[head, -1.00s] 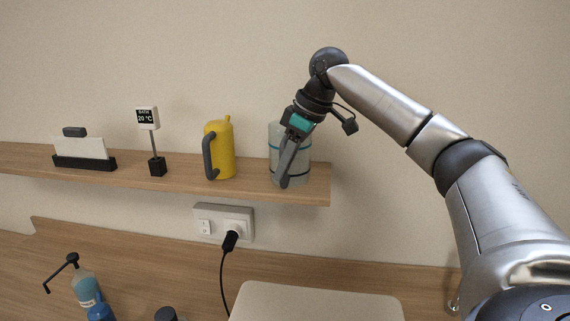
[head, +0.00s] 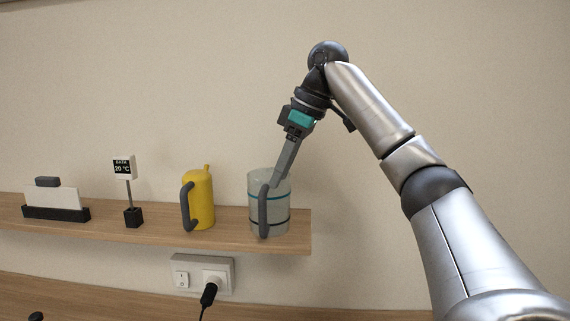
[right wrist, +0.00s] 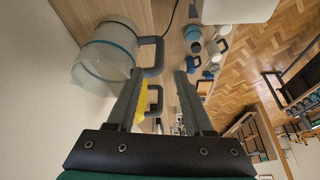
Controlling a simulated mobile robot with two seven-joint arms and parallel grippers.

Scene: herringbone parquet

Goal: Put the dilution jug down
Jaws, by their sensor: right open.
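The dilution jug (head: 281,207), clear with a teal band, a dark band and a grey handle (head: 263,212), stands upright on the wooden wall shelf (head: 301,233) near its right end. My right gripper (head: 275,182) is open and empty, its fingertips at the height of the jug's upper part, just above the handle. In the right wrist view the jug (right wrist: 108,48) shows at upper left. Its handle (right wrist: 153,54) lies just beyond the open fingers (right wrist: 160,76), and I cannot tell whether a finger touches it. My left gripper is not in view.
A yellow jug (head: 202,203) stands left of the dilution jug, then a small sign on a stand (head: 123,168) and a black holder with a white card (head: 55,213). A socket with a plug (head: 203,274) is on the wall below the shelf. The wall above is clear.

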